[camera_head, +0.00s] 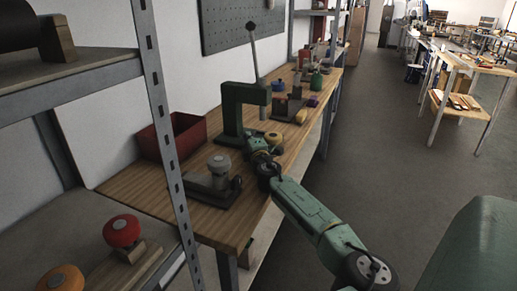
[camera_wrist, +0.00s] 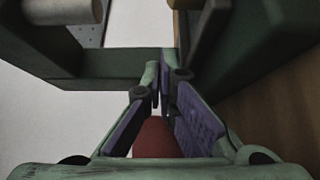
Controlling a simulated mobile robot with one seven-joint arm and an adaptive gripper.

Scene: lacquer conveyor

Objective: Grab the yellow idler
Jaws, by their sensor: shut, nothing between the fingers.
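A red shape (camera_wrist: 157,138) shows between the finger bases.
The green press (camera_head: 229,112) with its upright lever stands close to my gripper. A red bin (camera_head: 188,138) and a grey fixture (camera_head: 220,182) are left of it. A shelf post (camera_head: 165,120) stands in front. Red (camera_head: 122,230) and orange (camera_head: 62,279) knobs sit on the near shelf.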

